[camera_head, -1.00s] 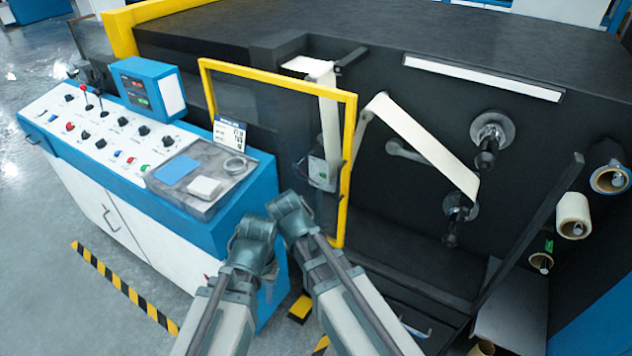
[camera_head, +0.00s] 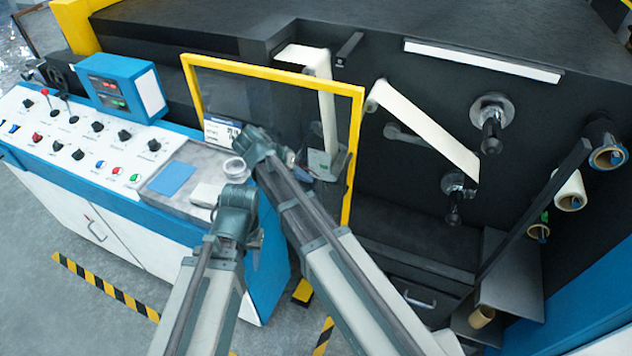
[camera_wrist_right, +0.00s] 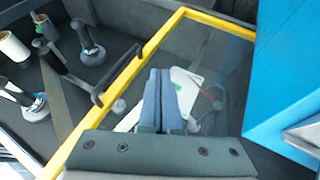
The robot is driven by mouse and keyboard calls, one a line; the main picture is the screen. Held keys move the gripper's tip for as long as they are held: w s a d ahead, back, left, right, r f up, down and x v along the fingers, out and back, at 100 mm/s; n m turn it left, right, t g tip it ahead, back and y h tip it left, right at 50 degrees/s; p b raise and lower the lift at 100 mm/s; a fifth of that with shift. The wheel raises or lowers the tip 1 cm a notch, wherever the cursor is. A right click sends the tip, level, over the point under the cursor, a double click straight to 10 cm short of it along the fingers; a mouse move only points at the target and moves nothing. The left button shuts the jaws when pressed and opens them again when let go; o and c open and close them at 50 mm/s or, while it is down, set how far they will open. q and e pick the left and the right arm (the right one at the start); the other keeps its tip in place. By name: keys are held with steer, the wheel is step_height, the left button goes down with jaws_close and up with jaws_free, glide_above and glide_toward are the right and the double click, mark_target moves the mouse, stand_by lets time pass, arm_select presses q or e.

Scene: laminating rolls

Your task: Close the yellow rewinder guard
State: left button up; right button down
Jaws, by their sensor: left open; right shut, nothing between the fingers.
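The yellow rewinder guard (camera_head: 270,73) is a yellow frame with a clear pane, standing upright at an angle to the dark machine face. My right gripper (camera_head: 298,172) is in front of its pane, partly hidden by my wrist in the head view. In the right wrist view its fingers (camera_wrist_right: 164,98) are shut and empty before the pane, with the yellow frame (camera_wrist_right: 110,88) beside them. A dark handle (camera_wrist_right: 97,97) sits at that frame edge. I cannot tell whether the fingers touch the pane. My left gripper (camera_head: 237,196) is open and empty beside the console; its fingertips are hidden.
The web roller spindles (camera_head: 490,125) and spare rolls (camera_head: 570,192) are on the machine face to the right. Striped floor tape (camera_head: 105,287) runs below the console.

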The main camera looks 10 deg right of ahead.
arm_select(q)
step_height(320, 180, down, 7)
steer(key=b, duration=0.6)
arm_select(e)
steer(key=d+f, duration=0.7)
steer(key=d, duration=0.2)
steer(key=shift+s, duration=0.2)
arm_select(q)
steer(key=shift+f, duration=0.1)
arm_select(e)
steer(key=shift+f, duration=0.1)
